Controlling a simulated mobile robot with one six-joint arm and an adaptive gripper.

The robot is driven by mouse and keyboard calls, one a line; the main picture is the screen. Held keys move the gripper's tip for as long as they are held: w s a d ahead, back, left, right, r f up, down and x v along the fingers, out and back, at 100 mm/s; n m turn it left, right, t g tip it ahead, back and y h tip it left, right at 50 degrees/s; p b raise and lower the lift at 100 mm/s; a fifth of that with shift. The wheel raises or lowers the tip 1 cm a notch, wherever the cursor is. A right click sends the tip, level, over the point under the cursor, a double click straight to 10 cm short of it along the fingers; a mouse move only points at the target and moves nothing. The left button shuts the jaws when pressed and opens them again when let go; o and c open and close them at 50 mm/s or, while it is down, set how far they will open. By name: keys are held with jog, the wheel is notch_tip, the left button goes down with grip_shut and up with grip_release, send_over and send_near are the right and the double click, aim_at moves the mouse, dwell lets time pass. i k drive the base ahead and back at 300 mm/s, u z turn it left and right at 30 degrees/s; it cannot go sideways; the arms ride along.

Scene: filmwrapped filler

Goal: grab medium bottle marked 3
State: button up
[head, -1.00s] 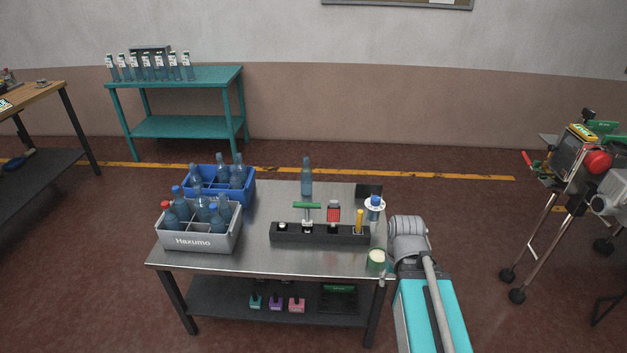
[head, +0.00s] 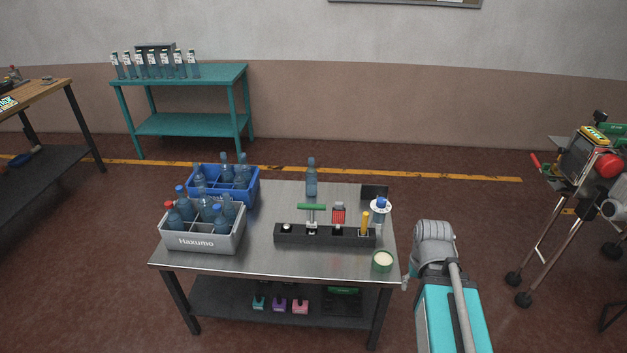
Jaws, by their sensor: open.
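Several bottles with white labels (head: 154,66) stand in a row on top of the teal shelf table (head: 215,75) at the back left. Their marks are too small to read, so I cannot tell which is marked 3. A single blue-grey bottle (head: 311,179) stands upright on the steel table, with no readable mark. More bottles stand in the grey crate and the blue crate, some with red or blue caps. My arm is at the right of the steel table. My gripper cannot be made out in the head view.
A wooden bench (head: 45,90) is at left, a machine stand (head: 545,230) at right. Open floor lies before the teal table.

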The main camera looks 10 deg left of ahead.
aim_at(311, 174)
jog(key=i, duration=1.45)
